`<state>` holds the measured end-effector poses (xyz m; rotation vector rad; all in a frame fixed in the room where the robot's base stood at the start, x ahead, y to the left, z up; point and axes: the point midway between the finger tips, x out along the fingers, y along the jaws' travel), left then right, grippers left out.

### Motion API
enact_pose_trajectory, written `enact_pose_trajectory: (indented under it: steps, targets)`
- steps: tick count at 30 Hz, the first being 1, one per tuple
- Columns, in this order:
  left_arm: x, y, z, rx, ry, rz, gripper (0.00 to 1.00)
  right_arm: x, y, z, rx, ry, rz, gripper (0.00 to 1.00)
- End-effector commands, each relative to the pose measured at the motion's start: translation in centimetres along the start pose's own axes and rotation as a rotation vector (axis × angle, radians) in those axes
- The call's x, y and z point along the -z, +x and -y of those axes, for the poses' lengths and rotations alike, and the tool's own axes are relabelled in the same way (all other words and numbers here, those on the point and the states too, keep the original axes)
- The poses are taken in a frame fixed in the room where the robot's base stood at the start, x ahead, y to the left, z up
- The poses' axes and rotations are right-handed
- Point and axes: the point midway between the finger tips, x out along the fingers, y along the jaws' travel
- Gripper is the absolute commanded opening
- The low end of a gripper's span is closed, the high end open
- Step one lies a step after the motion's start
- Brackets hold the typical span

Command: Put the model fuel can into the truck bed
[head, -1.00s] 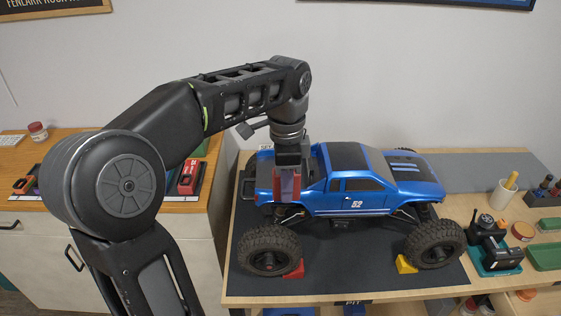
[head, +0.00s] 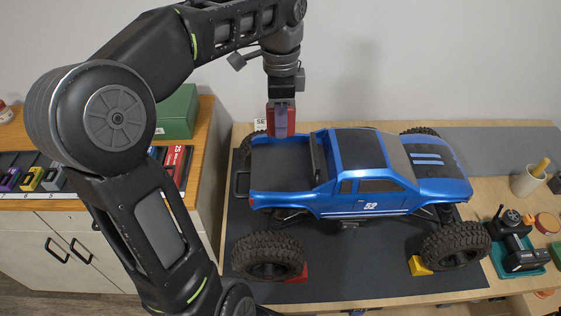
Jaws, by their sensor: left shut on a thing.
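The blue truck (head: 365,185) stands on a dark mat, its nose to the right. Its open dark bed (head: 275,165) is at the left and looks empty. My left gripper (head: 281,112) points down and is shut on a red thing, seemingly the model fuel can (head: 281,123). The gripper's fingers hide part of it. In the picture the can's lower end overlaps the far side wall of the bed; I cannot tell its exact height above it. My right gripper is not in view.
A red wedge (head: 298,274) and a yellow wedge (head: 420,266) sit by the near wheels. A teal tray (head: 515,262) with a black device is at the right. The left counter holds a green box (head: 178,113) and a rack of small coloured items (head: 50,180).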

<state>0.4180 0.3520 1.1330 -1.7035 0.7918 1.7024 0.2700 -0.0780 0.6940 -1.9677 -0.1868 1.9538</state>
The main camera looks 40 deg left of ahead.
Motion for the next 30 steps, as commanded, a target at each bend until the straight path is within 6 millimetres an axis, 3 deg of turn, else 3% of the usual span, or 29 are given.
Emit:
enact_pose_trajectory:
  steps: [4,8,15,25,30]
  targets:
    - [0.0,0.8,0.0,-0.002,0.0,0.001,0.0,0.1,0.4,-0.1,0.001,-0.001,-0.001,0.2]
    - [-0.1,3.1,-0.1,-0.003,-0.001,0.002,0.0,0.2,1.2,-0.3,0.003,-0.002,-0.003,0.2]
    - [0.0,6.1,0.0,-0.002,-0.001,0.001,0.0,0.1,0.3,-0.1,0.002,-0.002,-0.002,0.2]
    - [0.0,6.4,0.0,-0.001,-0.001,0.001,0.0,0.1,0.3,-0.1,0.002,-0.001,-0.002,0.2]
    - [-0.1,8.4,0.0,-0.003,0.0,0.002,0.0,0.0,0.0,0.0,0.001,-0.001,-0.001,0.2]
